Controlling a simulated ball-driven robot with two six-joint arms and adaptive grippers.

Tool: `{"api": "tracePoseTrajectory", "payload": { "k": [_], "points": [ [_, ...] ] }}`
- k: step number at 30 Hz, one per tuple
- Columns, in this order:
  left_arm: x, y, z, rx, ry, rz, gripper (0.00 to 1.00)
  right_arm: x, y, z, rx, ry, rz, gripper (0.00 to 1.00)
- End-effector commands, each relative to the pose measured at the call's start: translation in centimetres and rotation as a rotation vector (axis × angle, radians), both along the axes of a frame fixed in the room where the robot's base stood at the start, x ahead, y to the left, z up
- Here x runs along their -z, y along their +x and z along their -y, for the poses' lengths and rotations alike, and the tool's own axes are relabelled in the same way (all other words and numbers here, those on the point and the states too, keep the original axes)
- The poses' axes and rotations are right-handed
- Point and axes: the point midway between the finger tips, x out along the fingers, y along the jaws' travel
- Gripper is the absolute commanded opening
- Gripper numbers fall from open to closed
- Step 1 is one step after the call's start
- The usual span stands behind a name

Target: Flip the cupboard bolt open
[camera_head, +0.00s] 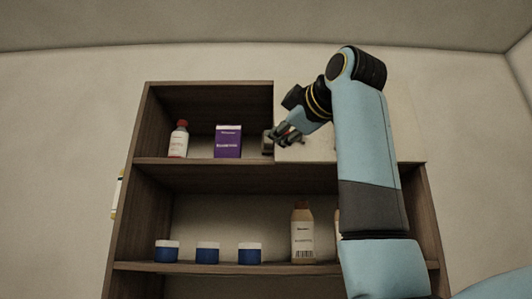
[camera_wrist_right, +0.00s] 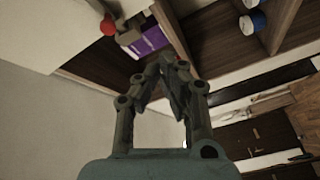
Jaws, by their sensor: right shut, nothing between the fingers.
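The cupboard (camera_head: 220,169) is a brown wooden unit with open shelves. A pale door panel (camera_head: 300,96) covers the upper right compartment. A small grey piece that looks like the bolt (camera_head: 267,141) sits at the door's left edge, partly hidden by my right gripper. My right gripper (camera_head: 277,142) is at that edge, its fingers shut and empty, very close to the grey piece; I cannot tell whether they touch. The shut fingers also show in the right wrist view (camera_wrist_right: 165,62). Whether the bolt is flipped cannot be made out. My left gripper is not in view.
A red-capped bottle (camera_head: 178,140) and a purple box (camera_head: 228,142) stand in the open upper compartment. Blue jars (camera_head: 207,254) and a tan bottle (camera_head: 302,233) stand on the shelf below. My right arm hides part of the cupboard's right side.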

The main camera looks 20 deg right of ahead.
Motion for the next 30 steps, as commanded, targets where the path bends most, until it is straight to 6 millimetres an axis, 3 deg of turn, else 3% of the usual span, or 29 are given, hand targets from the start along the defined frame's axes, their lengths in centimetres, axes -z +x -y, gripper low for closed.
{"api": "tracePoseTrajectory", "payload": {
  "k": [1, 3, 6, 18, 23, 30],
  "points": [
    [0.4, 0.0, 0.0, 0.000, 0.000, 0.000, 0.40, -2.2, -1.1, -0.1, -0.003, 0.001, 0.047, 0.00],
    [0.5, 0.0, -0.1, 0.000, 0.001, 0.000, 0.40, -4.3, -2.1, -0.3, -0.006, 0.003, 0.088, 0.00],
    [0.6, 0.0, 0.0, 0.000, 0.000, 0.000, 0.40, -6.0, -3.0, -0.3, -0.007, 0.004, 0.121, 0.00],
    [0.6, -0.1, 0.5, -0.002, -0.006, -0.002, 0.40, -6.5, -3.2, -0.4, -0.007, 0.004, 0.129, 0.00],
    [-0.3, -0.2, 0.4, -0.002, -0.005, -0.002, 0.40, -6.9, -1.9, -0.6, -0.008, 0.004, 0.126, 0.00],
    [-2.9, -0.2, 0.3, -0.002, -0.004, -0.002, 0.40, -7.8, 2.8, -1.5, -0.008, 0.004, 0.124, 0.00]
  ]
}}
